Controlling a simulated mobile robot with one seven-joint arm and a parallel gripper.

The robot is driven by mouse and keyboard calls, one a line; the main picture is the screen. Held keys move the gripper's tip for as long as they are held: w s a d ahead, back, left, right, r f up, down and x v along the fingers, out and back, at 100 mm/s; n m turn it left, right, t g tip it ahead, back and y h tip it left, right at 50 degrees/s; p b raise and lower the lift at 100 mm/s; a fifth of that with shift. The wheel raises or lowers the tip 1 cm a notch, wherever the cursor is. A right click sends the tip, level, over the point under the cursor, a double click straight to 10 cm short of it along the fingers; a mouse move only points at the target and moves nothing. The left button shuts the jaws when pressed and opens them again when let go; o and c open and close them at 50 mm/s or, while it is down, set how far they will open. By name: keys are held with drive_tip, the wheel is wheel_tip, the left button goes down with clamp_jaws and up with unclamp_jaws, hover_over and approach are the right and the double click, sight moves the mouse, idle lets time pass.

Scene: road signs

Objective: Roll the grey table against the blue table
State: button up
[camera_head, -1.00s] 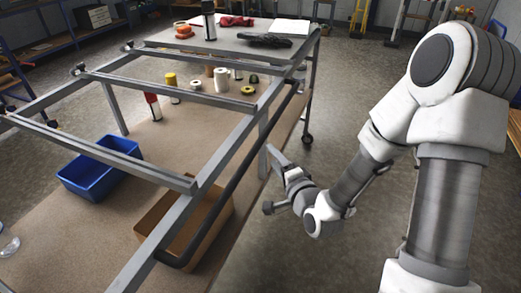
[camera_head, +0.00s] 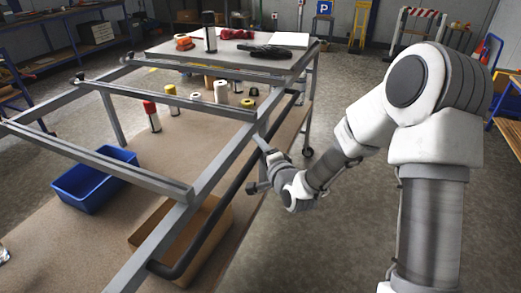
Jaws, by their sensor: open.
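The grey table (camera_head: 170,49) is a long metal-framed trolley with a grey top at its far end, open rails nearer me and a brown lower shelf. A caster shows under its far right corner. A dark handle bar (camera_head: 232,190) runs along its right side. My gripper (camera_head: 257,166) is open at this side, close by the bar and a frame post; I cannot tell whether it touches them or has the bar between its fingers. A blue-framed bench (camera_head: 68,52), likely the blue table, stands at the back left, apart from the grey table.
A blue bin (camera_head: 95,182), a cardboard box (camera_head: 165,225) and several cans and rolls stand on the lower shelf. Tools and a dark can (camera_head: 210,35) are on the top. Bare floor lies to the right. A yellow ladder (camera_head: 361,25) stands at the back.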

clamp_jaws()
idle(1.4)
